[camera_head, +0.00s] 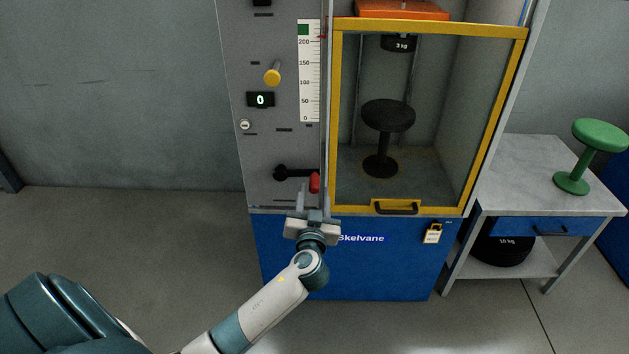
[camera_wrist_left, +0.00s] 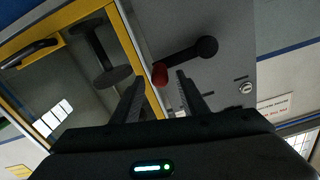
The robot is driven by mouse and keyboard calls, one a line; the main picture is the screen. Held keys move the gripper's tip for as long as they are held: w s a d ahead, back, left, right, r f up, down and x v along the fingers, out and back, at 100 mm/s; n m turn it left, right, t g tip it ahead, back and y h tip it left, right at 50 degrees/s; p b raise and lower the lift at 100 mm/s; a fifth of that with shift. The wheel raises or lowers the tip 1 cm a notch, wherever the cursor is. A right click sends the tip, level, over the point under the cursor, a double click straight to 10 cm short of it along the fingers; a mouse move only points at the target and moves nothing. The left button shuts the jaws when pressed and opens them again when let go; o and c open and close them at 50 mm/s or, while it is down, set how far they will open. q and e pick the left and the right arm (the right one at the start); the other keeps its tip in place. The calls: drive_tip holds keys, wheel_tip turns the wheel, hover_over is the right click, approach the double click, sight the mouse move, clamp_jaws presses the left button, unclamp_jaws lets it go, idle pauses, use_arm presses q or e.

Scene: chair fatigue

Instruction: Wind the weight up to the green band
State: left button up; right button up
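The crank (camera_head: 295,173) is a black arm on the grey panel with a red knob (camera_head: 314,183) at its right end. The knob also shows in the left wrist view (camera_wrist_left: 160,75). My left gripper (camera_head: 313,198) is open just below the knob. In the wrist view the knob appears between the open fingertips, with gaps on both sides. The black 3 kg weight (camera_head: 402,45) hangs high inside the yellow-framed cabinet, above a black stool (camera_head: 388,116). The white scale (camera_head: 310,75) has a green band (camera_head: 303,29) at its top. My right gripper is out of view.
The yellow-framed door (camera_head: 337,120) looks closed, with a black handle (camera_head: 396,208). A yellow knob (camera_head: 272,77) and a display (camera_head: 261,100) reading 0 are on the panel. A side table (camera_head: 520,165) at right bears a green stool (camera_head: 573,180). Floor at left is clear.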

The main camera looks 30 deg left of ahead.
sight(315, 183)
use_arm(q)
drive_tip(key=shift+x, duration=2.5)
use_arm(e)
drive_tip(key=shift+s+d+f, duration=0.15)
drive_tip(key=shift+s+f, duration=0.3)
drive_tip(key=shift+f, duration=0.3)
use_arm(q)
clamp_jaws()
